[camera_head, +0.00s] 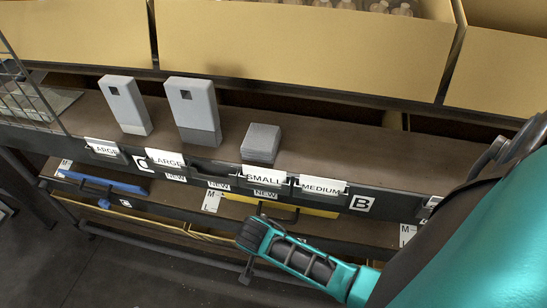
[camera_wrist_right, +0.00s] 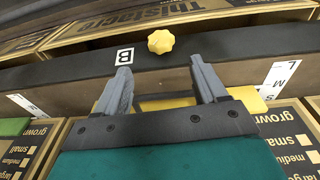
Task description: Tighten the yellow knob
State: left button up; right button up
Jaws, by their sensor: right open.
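The yellow knob (camera_wrist_right: 161,41) shows in the right wrist view, on the dark front rail just right of a white "B" label. It is a lobed, star-shaped knob. My right gripper (camera_wrist_right: 160,66) is open, with its two grey fingers pointing toward the rail, one on each side below the knob. The knob appears beyond the fingertips, and nothing is between the fingers at their tips. In the head view my teal right arm comes in from the right, and I cannot make out the knob there. My left gripper is not in view.
A brown shelf (camera_head: 350,148) carries two tall grey boxes and a stack of grey pieces (camera_head: 261,142). Cardboard boxes (camera_head: 300,45) stand behind. Size labels line the front rail. A yellow piece (camera_wrist_right: 165,102) lies below the rail between the fingers. Printed cartons flank my gripper.

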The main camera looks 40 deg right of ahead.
jog(key=b+x, duration=0.4)
jog(key=x, duration=0.6)
jog(key=shift+f, duration=0.1)
jog(key=c, duration=1.1)
